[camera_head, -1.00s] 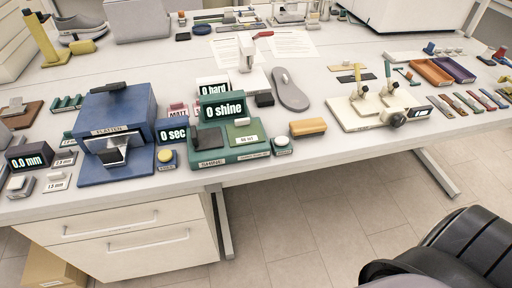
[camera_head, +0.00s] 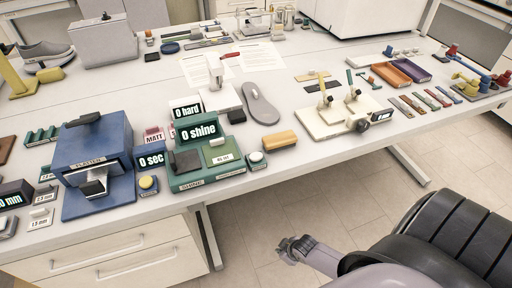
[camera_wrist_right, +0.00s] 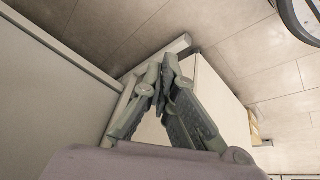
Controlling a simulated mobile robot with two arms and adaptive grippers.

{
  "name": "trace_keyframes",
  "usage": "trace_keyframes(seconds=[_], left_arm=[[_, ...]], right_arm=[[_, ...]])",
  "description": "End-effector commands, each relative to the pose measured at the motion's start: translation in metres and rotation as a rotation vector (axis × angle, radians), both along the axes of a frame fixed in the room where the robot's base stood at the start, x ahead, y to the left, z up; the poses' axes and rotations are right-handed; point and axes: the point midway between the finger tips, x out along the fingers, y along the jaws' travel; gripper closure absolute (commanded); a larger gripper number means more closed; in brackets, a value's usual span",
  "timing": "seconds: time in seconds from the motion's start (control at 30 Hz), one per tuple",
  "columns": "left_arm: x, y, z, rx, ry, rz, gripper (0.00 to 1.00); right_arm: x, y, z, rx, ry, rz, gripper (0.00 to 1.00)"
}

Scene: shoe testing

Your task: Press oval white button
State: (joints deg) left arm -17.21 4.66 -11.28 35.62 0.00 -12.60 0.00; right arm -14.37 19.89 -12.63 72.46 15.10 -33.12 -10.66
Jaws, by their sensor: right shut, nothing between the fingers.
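The button does not show in the right wrist view. My left gripper is not in view.
A yellow button (camera_head: 147,183) stands by the blue press (camera_head: 94,150). A tan block (camera_head: 280,141) lies right of the white button. A grey insole (camera_head: 261,104) lies behind. Drawers (camera_head: 110,255) are under the table; the floor before it is clear.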

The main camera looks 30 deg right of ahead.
Motion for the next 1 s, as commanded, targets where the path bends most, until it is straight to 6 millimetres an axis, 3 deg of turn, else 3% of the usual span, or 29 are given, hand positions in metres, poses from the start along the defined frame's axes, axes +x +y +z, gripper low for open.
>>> trace_keyframes(seconds=[0.03,0.2,0.4,0.47,0.6,0.8,1.0], left_arm=[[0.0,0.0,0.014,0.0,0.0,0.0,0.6],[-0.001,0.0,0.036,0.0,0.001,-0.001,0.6],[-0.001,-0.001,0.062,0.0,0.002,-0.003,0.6],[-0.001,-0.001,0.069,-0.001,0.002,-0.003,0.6],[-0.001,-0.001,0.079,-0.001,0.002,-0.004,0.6],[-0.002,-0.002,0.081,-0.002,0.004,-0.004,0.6],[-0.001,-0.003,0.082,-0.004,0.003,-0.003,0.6]], right_arm=[[0.023,-0.001,0.039,0.001,-0.036,0.033,1.0],[0.076,0.012,0.145,0.014,-0.122,0.167,1.0],[0.107,0.044,0.276,0.019,-0.214,0.39,1.0],[0.113,0.05,0.312,0.012,-0.242,0.469,1.0],[0.135,0.046,0.387,-0.038,-0.324,0.676,1.0],[0.173,0.009,0.451,-0.117,-0.428,0.817,1.0],[0.186,-0.006,0.475,-0.145,-0.469,0.843,1.0]])
